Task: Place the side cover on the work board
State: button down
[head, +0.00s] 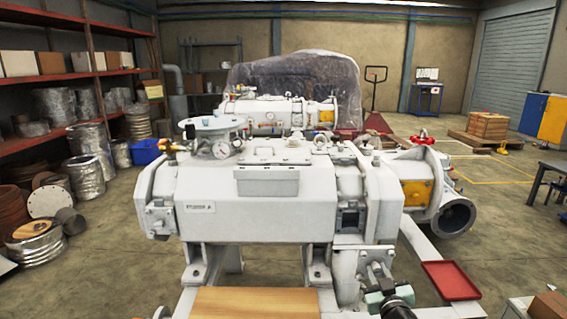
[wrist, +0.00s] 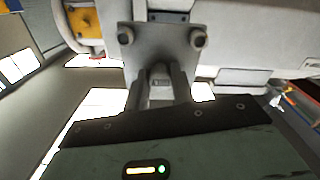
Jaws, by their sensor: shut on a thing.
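My gripper (wrist: 161,78) is shut on a light grey metal piece with two dark round knobs or holes, which I take to be the side cover (wrist: 163,40). The fingers grip its narrow lower middle. In the head view, my gripper (head: 380,280) is at the lower right, in front of the right end of the white machine, with the grey piece (head: 347,264) beside it; their outlines merge with the machine behind. The work board (head: 255,302), a bare wooden surface, is at the bottom centre, left of my gripper and cut off by the frame edge.
The large white vacuum machine (head: 260,205) stands just behind the board, with legs and frame close to my gripper. A red tray (head: 451,281) lies to the right. Shelves and metal drums are on the left.

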jog(key=s+d+p, duration=0.1)
jog(key=s+d, duration=0.6)
jog(key=s, duration=0.1)
jog(key=s+r+p, duration=0.8)
jog(key=p, duration=0.3)
jog(key=shift+p, duration=0.3)
